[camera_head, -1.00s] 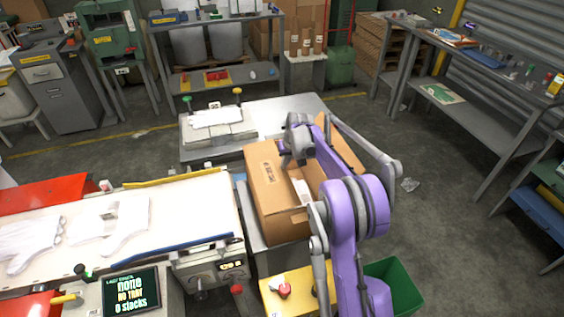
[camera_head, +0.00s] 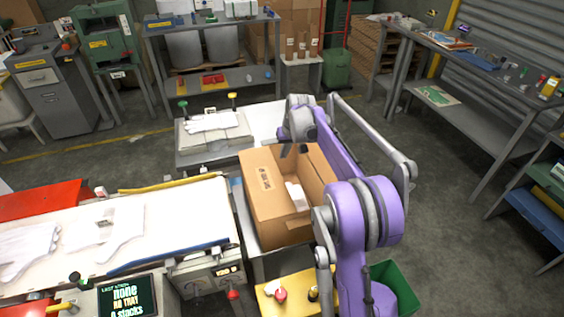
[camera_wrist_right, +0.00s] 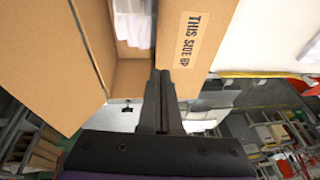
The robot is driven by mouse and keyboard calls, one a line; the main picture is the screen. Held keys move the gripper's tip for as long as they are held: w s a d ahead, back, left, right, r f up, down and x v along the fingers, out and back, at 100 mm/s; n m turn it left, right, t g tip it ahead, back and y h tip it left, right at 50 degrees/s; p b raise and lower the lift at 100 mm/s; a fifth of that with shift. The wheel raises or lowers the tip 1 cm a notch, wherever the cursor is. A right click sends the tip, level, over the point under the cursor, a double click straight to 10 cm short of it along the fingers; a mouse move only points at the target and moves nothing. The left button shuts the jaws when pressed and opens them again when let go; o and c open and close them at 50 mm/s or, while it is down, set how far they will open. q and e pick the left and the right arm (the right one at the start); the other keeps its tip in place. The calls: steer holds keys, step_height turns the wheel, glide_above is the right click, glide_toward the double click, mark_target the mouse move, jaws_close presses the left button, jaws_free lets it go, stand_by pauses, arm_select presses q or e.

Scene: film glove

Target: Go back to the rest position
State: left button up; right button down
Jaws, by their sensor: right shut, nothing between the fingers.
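My right gripper (camera_head: 289,151) hangs over the far edge of an open cardboard box (camera_head: 262,205), its jaws shut and empty. In the right wrist view its fingers (camera_wrist_right: 160,76) lie together in front of the box wall, which carries a "THIS SIDE UP" label (camera_wrist_right: 188,40). A white stack (camera_head: 297,196) lies inside the box and shows partly in the wrist view (camera_wrist_right: 133,22). My purple right arm hides the box's right side. My left gripper is not in view.
A white belt (camera_head: 165,235) with white gloves (camera_head: 118,238) lies to the left. A yellow panel with a red button (camera_head: 280,295) and a green bin (camera_head: 397,285) stand in front. A grey bench (camera_head: 455,95) stands at right. Open floor (camera_head: 440,200) lies between.

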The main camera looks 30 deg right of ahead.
steer(key=s+a+r+n, duration=0.1)
steer(key=s+a+r, duration=0.2)
steer(key=s+a, duration=0.45)
steer(key=s+a+r+n, duration=0.1)
steer(key=s+a+r, duration=0.3)
steer(key=s+a, duration=0.4)
steer(key=s+a+f+t, duration=0.1)
steer(key=s+a+f, duration=0.2)
steer(key=s, duration=0.6)
steer(key=s+a+f+n+t, duration=0.1)
steer(key=s+a+f, duration=0.2)
steer(key=s+f, duration=0.3)
steer(key=s, duration=0.4)
steer(key=shift+a, duration=0.4)
steer(key=shift+f, duration=0.1)
